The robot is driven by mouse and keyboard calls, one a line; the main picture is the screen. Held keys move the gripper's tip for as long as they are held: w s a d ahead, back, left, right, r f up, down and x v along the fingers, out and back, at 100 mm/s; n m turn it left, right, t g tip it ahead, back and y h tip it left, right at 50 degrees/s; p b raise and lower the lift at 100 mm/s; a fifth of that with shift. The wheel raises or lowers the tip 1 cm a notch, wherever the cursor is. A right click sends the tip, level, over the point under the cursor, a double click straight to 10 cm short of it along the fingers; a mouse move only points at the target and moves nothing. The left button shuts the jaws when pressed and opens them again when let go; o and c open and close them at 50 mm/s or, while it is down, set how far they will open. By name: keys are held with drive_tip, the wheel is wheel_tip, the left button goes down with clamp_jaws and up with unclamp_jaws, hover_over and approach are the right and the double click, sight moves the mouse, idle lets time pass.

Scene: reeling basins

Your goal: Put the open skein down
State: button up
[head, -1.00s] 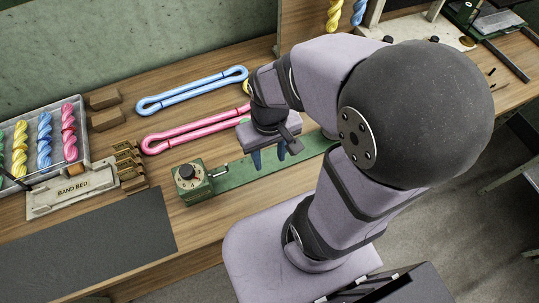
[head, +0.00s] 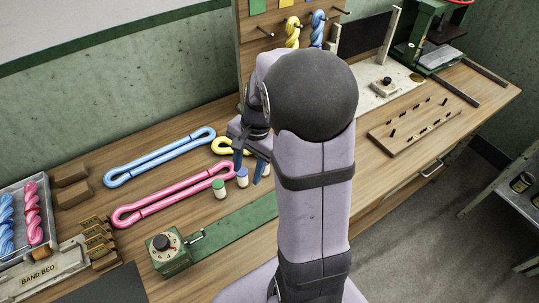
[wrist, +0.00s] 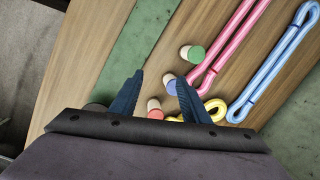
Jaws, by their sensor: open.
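Three open skeins lie flat on the wooden bench as long loops. The blue skein (head: 160,158) is nearest the wall, and the pink skein (head: 174,196) lies in front of it. The yellow skein (head: 224,145) is partly hidden behind my arm. My gripper (head: 248,174) is open with nothing between its fingers, above the bench at the right end of the pink skein. In the wrist view, my open fingers (wrist: 154,84) point towards the bench. The pink skein (wrist: 229,46) and blue skein (wrist: 275,62) lie to their right, and a yellow loop (wrist: 213,107) shows beside the right finger.
Small pots with green (head: 219,189) and blue (head: 242,178) lids stand close to my gripper. A green device with a dial (head: 166,252) and strip lies in front. A tray of twisted skeins (head: 47,254) is at left, a pegged board (head: 414,124) at right.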

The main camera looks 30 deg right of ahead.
drive_tip(key=w+d+m, duration=0.1)
drive_tip(key=d+m, duration=0.1)
drive_tip(key=w+d+f+m, duration=0.1)
drive_tip(key=w+d+m, duration=0.1)
drive_tip(key=d, duration=0.1)
drive_tip(key=w+d+f+m+t+y, duration=0.1)
drive_tip(key=w+d+m, duration=0.1)
drive_tip(key=d+m, duration=0.1)
drive_tip(key=w+d+m, duration=0.1)
drive_tip(key=d+m, duration=0.1)
drive_tip(key=d+f+m+t, duration=0.1)
drive_tip(key=d+m, duration=0.1)
drive_tip(key=d, duration=0.1)
drive_tip(key=w+d+m, duration=0.1)
drive_tip(key=d+m, duration=0.1)
drive_tip(key=d, duration=0.1)
drive_tip(key=shift+w+f+m+t+b, duration=0.3)
drive_tip(key=shift+w+m+b, duration=0.05)
drive_tip(key=shift+m, duration=0.05)
drive_tip(key=shift+p+x, duration=0.3)
drive_tip(key=shift+x, duration=0.75)
drive_tip(key=shift+a+f+p, duration=0.25)
drive_tip(key=shift+f+p, duration=0.1)
drive_tip(key=shift+p+x, duration=0.7)
drive_tip(key=shift+x, duration=1.5)
drive_tip(key=shift+s, duration=0.1)
drive_tip(key=c, duration=0.9)
drive_tip(key=shift+r+b, duration=1.15)
drive_tip(key=shift+r, duration=3.9)
